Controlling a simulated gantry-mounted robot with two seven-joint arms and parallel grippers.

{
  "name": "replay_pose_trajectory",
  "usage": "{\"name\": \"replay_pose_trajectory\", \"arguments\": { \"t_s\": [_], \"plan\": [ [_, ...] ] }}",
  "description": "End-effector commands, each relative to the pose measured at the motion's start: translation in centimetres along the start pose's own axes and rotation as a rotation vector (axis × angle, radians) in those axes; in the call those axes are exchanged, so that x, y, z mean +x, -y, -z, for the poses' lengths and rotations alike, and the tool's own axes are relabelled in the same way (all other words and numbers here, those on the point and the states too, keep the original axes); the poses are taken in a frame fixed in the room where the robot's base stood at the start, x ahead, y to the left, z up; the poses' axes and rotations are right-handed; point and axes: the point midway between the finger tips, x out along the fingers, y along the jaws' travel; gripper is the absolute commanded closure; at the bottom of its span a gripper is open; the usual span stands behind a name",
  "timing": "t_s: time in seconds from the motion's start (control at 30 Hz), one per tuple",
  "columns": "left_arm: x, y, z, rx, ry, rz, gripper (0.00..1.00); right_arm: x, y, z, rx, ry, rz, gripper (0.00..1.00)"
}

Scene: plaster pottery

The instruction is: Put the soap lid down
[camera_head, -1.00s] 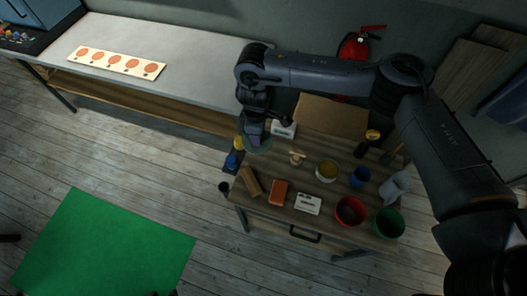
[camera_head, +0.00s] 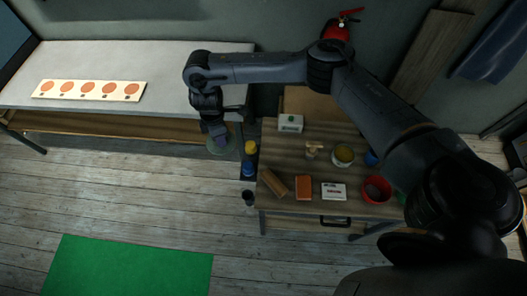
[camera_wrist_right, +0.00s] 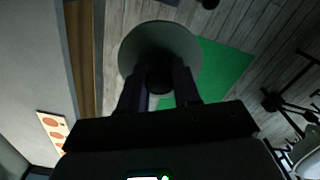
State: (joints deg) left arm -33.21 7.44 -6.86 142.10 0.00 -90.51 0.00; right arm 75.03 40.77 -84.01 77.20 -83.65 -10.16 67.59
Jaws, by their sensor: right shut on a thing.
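The soap lid is a round grey-green disc (camera_head: 222,147), hanging in the air left of the wooden table and in front of the long bench. It also shows in the right wrist view (camera_wrist_right: 159,42), where its dark middle part sits between the fingertips. My right gripper (camera_head: 217,138) points down and is shut on the lid from above. The lid covers part of the floor and the green mat in the wrist view. My left gripper is not in view.
The wooden table (camera_head: 300,150) carries a white box (camera_head: 290,122), an orange block (camera_head: 303,188), a brown block (camera_head: 273,183), a white label box (camera_head: 333,191) and a red pot (camera_head: 376,190). The long bench (camera_head: 170,60) is mostly bare around a board with orange discs (camera_head: 89,90).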

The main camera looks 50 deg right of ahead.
Motion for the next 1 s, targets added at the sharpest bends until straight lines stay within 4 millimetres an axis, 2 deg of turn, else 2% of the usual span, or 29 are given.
{"name": "replay_pose_trajectory", "arguments": {
  "t_s": [0.03,0.2,0.3,0.5,0.73,0.87,1.0],
  "plan": [
    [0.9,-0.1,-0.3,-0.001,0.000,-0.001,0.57,2.4,0.0,-2.2,-0.062,0.006,0.009,0.97],
    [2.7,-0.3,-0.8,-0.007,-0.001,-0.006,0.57,7.5,0.0,-8.5,-0.230,0.005,0.008,0.97],
    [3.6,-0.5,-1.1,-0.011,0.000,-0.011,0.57,9.6,-0.1,-11.8,-0.267,0.006,0.006,0.97],
    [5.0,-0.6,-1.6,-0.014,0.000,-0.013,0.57,12.1,-0.3,-17.4,-0.297,0.005,0.004,0.97],
    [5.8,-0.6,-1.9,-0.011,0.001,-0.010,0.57,13.2,-0.6,-21.4,-0.308,0.003,0.002,0.97],
    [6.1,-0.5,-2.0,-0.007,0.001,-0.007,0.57,13.8,-0.6,-22.5,-0.312,0.002,0.003,0.97],
    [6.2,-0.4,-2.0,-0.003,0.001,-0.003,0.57,15.8,-0.6,-22.9,-0.314,0.002,0.005,0.97]
  ]
}}
